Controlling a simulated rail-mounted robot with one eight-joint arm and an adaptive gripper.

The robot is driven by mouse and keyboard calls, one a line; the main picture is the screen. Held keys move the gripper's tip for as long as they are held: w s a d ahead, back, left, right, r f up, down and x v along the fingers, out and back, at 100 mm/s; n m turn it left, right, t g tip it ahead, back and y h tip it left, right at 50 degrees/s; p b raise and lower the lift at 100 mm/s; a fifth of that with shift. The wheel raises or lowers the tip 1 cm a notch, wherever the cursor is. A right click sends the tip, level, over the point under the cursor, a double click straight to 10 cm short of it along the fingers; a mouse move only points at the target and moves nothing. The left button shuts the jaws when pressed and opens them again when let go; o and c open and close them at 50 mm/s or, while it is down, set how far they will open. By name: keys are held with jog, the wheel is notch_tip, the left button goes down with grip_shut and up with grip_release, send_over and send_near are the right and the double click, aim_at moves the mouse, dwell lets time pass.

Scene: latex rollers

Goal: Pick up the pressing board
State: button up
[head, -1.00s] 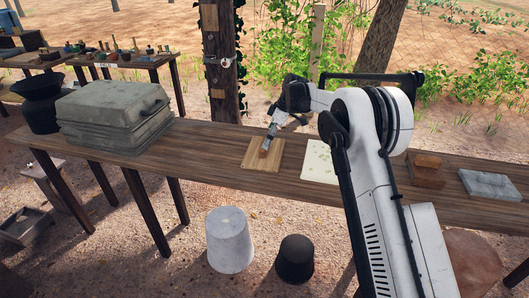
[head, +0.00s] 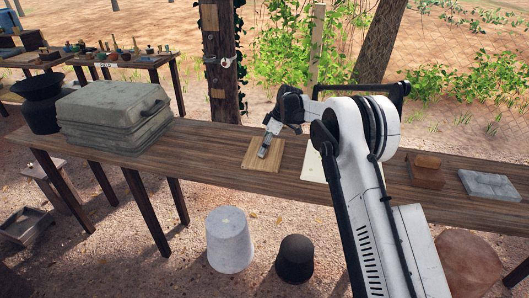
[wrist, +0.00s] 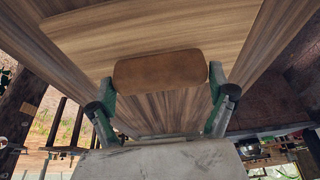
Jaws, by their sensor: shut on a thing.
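The pressing board is a light wooden square (head: 252,161) lying on the long table in the head view. In the wrist view its pale plank (wrist: 160,30) carries a brown, rounded handle block (wrist: 160,70). My gripper (head: 264,152) is down at the board in the head view. In the wrist view my gripper (wrist: 161,76) has its two green fingertips against the two ends of the handle, shut on it. The board looks flat on the table; I cannot tell whether there is any gap beneath it.
A pale sheet or board (head: 311,169) lies right of the pressing board, partly hidden by my arm. A brown block (head: 425,170) and a grey slab (head: 488,185) lie farther right. A grey case (head: 112,118) stands at left on the wooden table (head: 205,150). A post (head: 222,60) rises behind.

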jog(key=shift+r, duration=0.1)
jog(key=shift+r, duration=0.4)
jog(key=r, duration=0.3)
jog(key=shift+s+a+r, duration=0.2)
jog(key=shift+s+r, duration=0.1)
jog(key=shift+s, duration=0.05)
jog(key=s+a+r+b, duration=0.1)
jog(key=s+a+r, duration=0.3)
jog(key=s, duration=0.5)
notch_tip(320, 180, up, 2)
jog(key=shift+s+a+r, duration=0.25)
jog(key=shift+s+a, duration=0.15)
